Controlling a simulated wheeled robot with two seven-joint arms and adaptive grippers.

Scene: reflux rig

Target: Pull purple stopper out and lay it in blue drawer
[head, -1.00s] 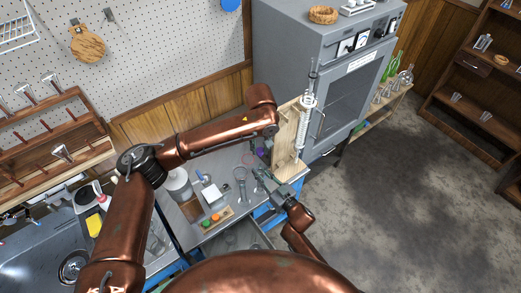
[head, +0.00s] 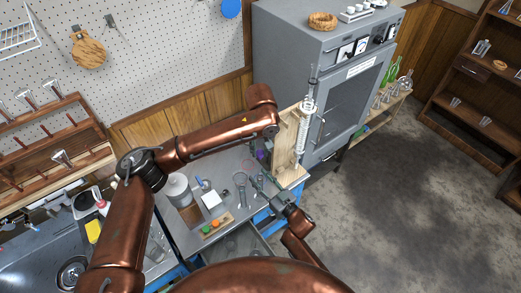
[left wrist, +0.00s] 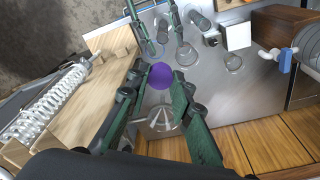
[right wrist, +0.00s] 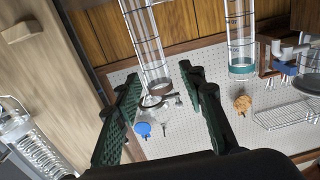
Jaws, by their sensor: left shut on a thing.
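The purple stopper (left wrist: 160,75) is between the fingertips of my left gripper (left wrist: 158,84), which is shut on it. It also shows as a small purple spot in the head view (head: 260,155). A clear conical glass flask (left wrist: 160,122) shows just beside the stopper in the left wrist view. Its neck is hidden, so I cannot tell whether the stopper sits in it. My right gripper (right wrist: 160,72) is open, with a tall glass cylinder (right wrist: 143,35) visible between its fingers. An open drawer (head: 250,240) with a grey interior lies below the bench, near blue cabinet parts.
A wooden stand with a glass condenser (head: 302,130) stands right of the grippers, close to the grey oven (head: 345,105). The sink (head: 72,270) is at the left.

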